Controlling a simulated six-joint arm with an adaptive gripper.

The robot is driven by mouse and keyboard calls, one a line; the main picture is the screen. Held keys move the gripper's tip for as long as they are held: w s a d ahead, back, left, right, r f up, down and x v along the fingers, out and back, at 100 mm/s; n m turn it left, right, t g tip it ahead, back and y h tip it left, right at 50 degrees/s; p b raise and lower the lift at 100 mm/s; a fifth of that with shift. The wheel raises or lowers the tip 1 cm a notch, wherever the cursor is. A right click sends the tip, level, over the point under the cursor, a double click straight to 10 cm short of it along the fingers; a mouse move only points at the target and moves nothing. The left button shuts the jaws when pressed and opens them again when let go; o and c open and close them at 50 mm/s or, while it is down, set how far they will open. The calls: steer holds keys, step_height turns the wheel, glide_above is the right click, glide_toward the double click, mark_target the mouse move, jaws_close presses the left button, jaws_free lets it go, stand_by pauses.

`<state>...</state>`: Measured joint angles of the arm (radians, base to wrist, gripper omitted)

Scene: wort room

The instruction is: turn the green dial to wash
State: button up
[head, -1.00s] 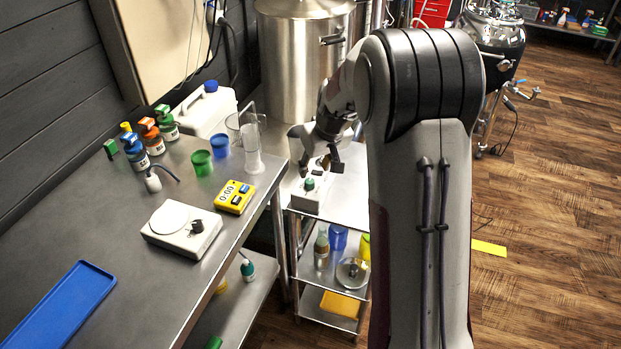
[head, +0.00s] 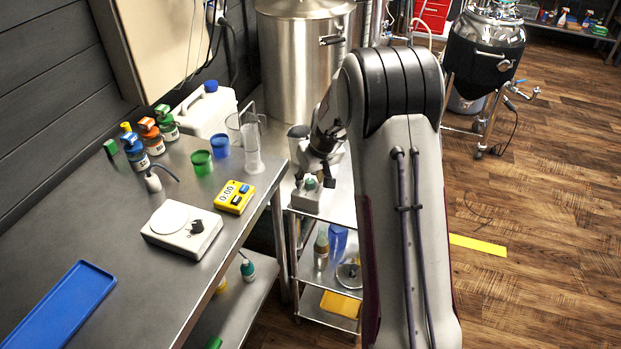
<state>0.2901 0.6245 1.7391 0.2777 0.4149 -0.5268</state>
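The green dial (head: 310,183) sits on top of a small pale box-shaped device (head: 306,202) on the steel cart. Its setting marks, including wash, are too small to read. My gripper (head: 314,181) points down over the device, with one dark finger on each side of the dial. The fingers stand apart, and I cannot tell whether either touches the dial. My wrist hides the back of the device.
A steel bench (head: 100,220) at left holds a white scale (head: 182,230), a yellow timer (head: 235,197), cups and bottles. A steel kettle (head: 298,70) stands behind the cart.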

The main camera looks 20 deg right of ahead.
jaws_close()
steer(key=shift+a+m+h, duration=0.15)
steer(key=shift+m+h, duration=0.65)
steer(key=shift+m, duration=1.4)
steer(key=shift+w+m+g+h, duration=0.1)
steer(key=shift+m+g+h, duration=0.35)
steer(key=shift+m, duration=0.95)
steer(key=shift+a+m+h, duration=0.1)
steer(key=shift+m+h, duration=0.15)
steer(key=shift+m, duration=0.55)
steer(key=shift+w+a+m+g+h, duration=0.1)
steer(key=shift+m+g+h, duration=0.25)
steer(key=shift+m, duration=0.8)
steer(key=shift+w+m+g+h, duration=0.15)
steer(key=shift+m+g, duration=0.35)
steer(key=shift+m, duration=0.65)
steer(key=shift+m+g, duration=0.7)
steer(key=shift+m, duration=1.2)
